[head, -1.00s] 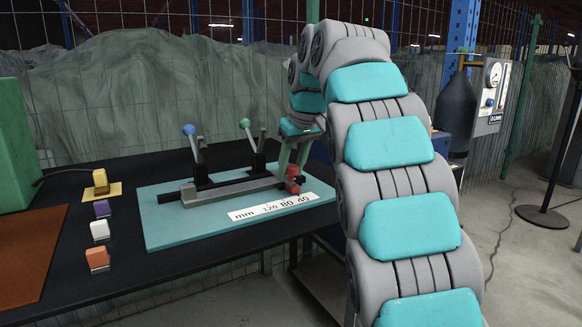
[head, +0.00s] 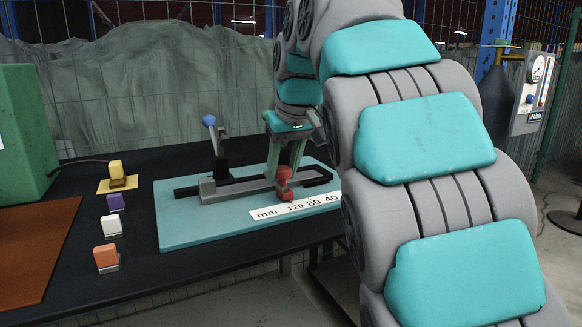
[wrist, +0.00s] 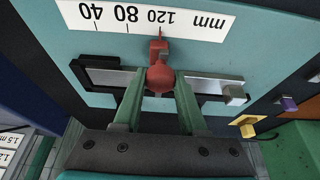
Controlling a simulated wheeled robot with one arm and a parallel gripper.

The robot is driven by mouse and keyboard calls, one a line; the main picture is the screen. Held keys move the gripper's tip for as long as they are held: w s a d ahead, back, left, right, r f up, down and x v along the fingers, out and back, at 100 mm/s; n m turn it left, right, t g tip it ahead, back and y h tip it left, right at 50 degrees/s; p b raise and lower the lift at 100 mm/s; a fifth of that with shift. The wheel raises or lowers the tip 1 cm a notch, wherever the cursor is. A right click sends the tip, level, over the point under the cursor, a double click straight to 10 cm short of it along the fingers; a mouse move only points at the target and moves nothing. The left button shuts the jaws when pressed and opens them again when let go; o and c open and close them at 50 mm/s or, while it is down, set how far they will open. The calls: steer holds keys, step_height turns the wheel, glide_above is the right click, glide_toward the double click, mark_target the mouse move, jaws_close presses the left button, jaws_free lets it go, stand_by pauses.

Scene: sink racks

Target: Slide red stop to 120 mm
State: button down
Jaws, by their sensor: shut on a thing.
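The red stop (head: 284,181) has a round knob and sits on the grey rail (head: 250,185). My gripper (head: 286,160), with green fingers, is shut on the red stop from above. In the wrist view the red stop (wrist: 160,76) is between the fingertips, and its pointer end lies at the 120 mark of the white mm scale (wrist: 190,20). The scale (head: 268,215) also shows in the head view, with 120, 80 and 40 running left to right, in front of the stop.
A blue-knobbed lever (head: 210,121) stands behind the rail's left part. The teal board (head: 185,235) lies on the black table. Yellow (head: 117,172), purple (head: 115,202), white (head: 111,226) and orange (head: 106,257) blocks stand left of it.

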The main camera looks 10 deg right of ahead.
steer(key=shift+c, duration=2.2)
jaws_free()
steer(key=shift+v, duration=2.05)
steer(key=p+v, duration=0.2)
steer(key=v, duration=0.1)
steer(key=shift+s+r, duration=0.2)
steer(key=shift+r, duration=0.15)
steer(key=shift+d, duration=0.1)
